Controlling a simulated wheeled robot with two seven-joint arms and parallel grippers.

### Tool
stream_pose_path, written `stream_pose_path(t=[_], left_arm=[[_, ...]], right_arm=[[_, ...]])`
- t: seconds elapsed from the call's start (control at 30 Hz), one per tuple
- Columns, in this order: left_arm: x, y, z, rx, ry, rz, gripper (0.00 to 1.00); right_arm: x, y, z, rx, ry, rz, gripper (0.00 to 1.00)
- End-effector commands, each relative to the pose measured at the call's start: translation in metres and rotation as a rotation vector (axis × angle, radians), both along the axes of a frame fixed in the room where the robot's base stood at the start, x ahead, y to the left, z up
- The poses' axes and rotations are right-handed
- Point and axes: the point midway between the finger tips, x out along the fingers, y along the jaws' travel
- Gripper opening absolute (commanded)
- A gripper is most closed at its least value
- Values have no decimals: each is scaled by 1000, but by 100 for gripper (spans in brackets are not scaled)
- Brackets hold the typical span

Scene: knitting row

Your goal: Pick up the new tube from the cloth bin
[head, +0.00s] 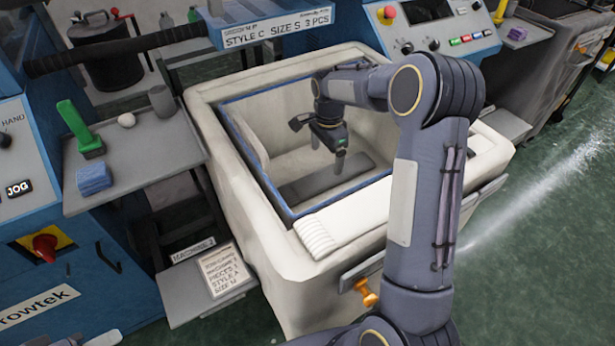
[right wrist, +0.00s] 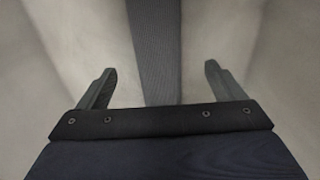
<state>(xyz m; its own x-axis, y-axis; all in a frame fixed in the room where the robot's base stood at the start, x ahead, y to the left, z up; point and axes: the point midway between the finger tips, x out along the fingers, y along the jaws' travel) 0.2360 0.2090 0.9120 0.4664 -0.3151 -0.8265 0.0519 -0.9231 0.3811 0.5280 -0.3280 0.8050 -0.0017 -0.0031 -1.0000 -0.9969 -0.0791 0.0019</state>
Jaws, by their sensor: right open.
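The cloth bin (head: 236,190) is a deep cream tub with a blue-edged opening. A dark grey knit tube (head: 318,184) lies flat on its floor. My right gripper (head: 328,152) reaches down inside the bin above the grey tube, open and empty. In the right wrist view the tube (right wrist: 155,40) runs as a ribbed strip between the two spread fingers (right wrist: 160,70), touching neither visibly. Its near end is hidden behind the gripper body. A white piece with a ribbed end (head: 350,215) lies over the bin's front rim. My left gripper is out of view.
A grey shelf (head: 150,170) at left holds a green-handled tool (head: 80,128), a blue block (head: 94,178), a white ball (head: 126,120) and a grey cup (head: 162,100). Blue machines stand left and behind. The bin walls surround my right gripper closely. Green floor is clear at right.

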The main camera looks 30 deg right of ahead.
Motion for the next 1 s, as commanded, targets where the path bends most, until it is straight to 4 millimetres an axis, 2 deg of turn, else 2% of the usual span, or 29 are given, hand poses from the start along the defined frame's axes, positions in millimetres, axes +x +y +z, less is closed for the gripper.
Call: stream_pose_path(t=[0.5, 0.63, 0.83, 1.0], left_arm=[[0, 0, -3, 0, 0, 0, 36], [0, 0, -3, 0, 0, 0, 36], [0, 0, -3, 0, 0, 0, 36], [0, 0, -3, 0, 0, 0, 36]], right_arm=[[-1, -5, -67, 0, 3, -1, 89], [-1, -5, -74, 0, 2, -1, 89], [-1, -5, -75, 0, 1, -1, 89], [-1, -5, -74, 0, 1, -1, 68]])
